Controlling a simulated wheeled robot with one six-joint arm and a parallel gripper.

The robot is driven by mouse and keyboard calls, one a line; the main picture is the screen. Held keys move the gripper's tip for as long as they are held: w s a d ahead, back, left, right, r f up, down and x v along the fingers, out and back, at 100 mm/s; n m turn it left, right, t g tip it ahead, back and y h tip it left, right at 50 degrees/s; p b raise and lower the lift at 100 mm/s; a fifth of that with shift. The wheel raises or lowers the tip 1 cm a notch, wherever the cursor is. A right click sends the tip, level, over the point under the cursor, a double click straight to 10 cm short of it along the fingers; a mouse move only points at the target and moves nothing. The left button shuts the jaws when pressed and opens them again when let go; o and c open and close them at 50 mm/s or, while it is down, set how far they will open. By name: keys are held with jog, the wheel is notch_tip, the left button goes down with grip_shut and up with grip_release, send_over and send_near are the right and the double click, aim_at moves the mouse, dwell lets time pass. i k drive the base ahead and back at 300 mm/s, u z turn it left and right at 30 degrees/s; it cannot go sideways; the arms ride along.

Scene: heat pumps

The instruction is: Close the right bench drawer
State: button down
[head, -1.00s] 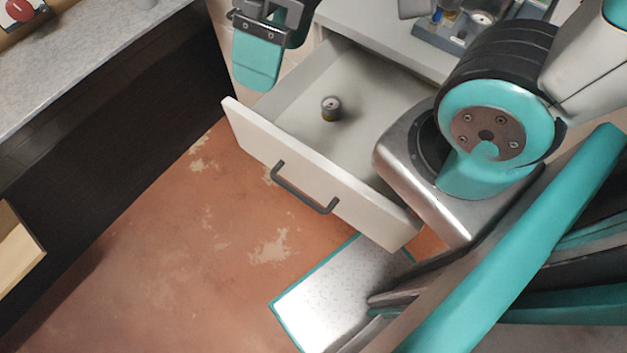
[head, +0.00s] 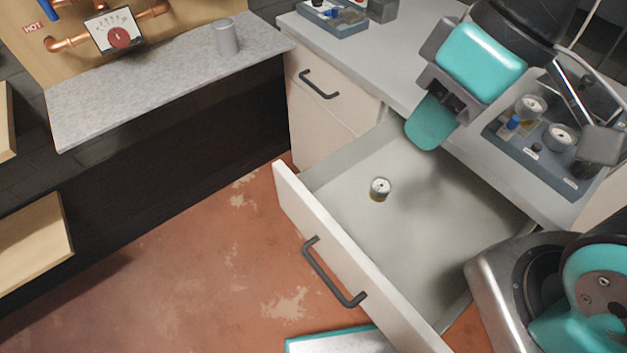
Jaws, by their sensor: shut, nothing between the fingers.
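The right bench drawer (head: 340,257) is pulled well out, its white front facing the lower left with a dark bar handle (head: 331,273). A small round gauge (head: 380,188) lies inside on the drawer's pale floor. My gripper (head: 430,124) is shut and empty, with teal fingers pointing down. In the picture it overlaps the back of the drawer near the bench top's edge. It is well apart from the handle and the drawer front. Its exact height above the drawer cannot be told.
The grey bench top (head: 382,62) carries a tray of gauges (head: 545,140) at right and another tray (head: 333,14) behind. A shut left drawer (head: 322,95) adjoins. A stone counter (head: 160,75) holds a grey cylinder (head: 226,38).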

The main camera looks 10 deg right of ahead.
aim_at(402, 257)
jog(key=z, duration=0.5)
jog(key=k, duration=1.1)
jog(key=u, duration=1.35)
jog(key=i, duration=0.5)
